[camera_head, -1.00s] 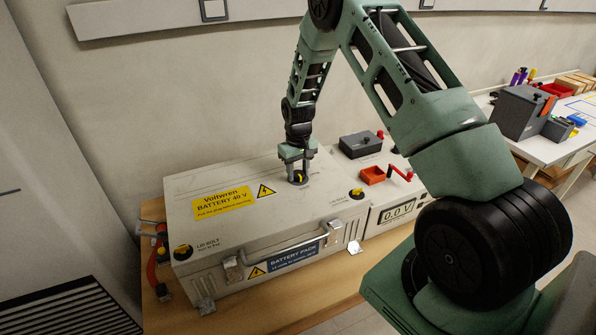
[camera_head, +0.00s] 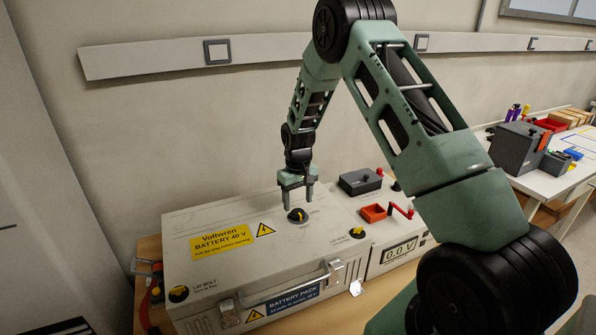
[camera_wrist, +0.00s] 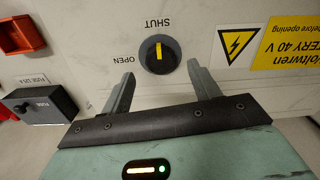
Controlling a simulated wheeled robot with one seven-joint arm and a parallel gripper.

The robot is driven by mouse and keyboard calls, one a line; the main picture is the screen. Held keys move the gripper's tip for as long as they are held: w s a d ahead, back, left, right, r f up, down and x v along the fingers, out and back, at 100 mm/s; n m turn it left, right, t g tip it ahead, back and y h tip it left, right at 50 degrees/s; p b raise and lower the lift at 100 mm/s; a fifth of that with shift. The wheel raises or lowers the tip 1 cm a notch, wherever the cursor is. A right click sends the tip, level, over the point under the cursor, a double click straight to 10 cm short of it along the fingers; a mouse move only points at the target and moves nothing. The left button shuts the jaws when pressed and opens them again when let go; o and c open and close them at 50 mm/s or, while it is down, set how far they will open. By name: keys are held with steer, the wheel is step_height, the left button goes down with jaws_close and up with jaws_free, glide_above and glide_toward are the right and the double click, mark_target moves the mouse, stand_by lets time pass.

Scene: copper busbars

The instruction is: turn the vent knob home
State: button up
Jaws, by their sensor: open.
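The vent knob (camera_head: 297,215) is a round black dial with a yellow pointer, on the lid of the pale battery box (camera_head: 205,270). In the wrist view the vent knob (camera_wrist: 159,54) shows clear of the fingers, its yellow bar lined up with the SHUT label (camera_wrist: 153,22). The OPEN label (camera_wrist: 130,60) is to its left. My gripper (camera_head: 298,203) is open and empty, its fingers just above the knob. In the wrist view my gripper (camera_wrist: 160,76) has a fingertip on either side, apart from the knob.
Lid bolts (camera_head: 178,293) and (camera_head: 357,232) sit at the box corners. A metal handle (camera_head: 290,287) runs along the box front.

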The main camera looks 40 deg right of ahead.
mark_target(298, 212)
step_height(298, 212, up, 14)
steer(key=b, duration=0.1)
steer(key=shift+f, duration=0.2)
stand_by(0.4)
steer(key=s+a+r+n, duration=0.1)
steer(key=s+a, duration=0.3)
steer(key=a, duration=0.4)
steer(key=s+a+r+n+y, duration=0.15)
steer(key=s+a, duration=0.25)
steer(key=a, duration=0.4)
steer(key=s+a+r+n+h, duration=0.15)
steer(key=s+a, duration=0.25)
steer(key=a, duration=0.4)
steer(key=s+a+n, duration=0.2)
steer(key=s+a, duration=0.1)
steer(key=s, duration=0.8)
steer(key=s+a+n, duration=0.2)
steer(key=s+a, duration=0.2)
steer(key=s, duration=0.6)
steer(key=shift+s+a+f+n+y, duration=0.3)
steer(key=shift+s+f, duration=0.05)
steer(key=shift+s, duration=0.05)
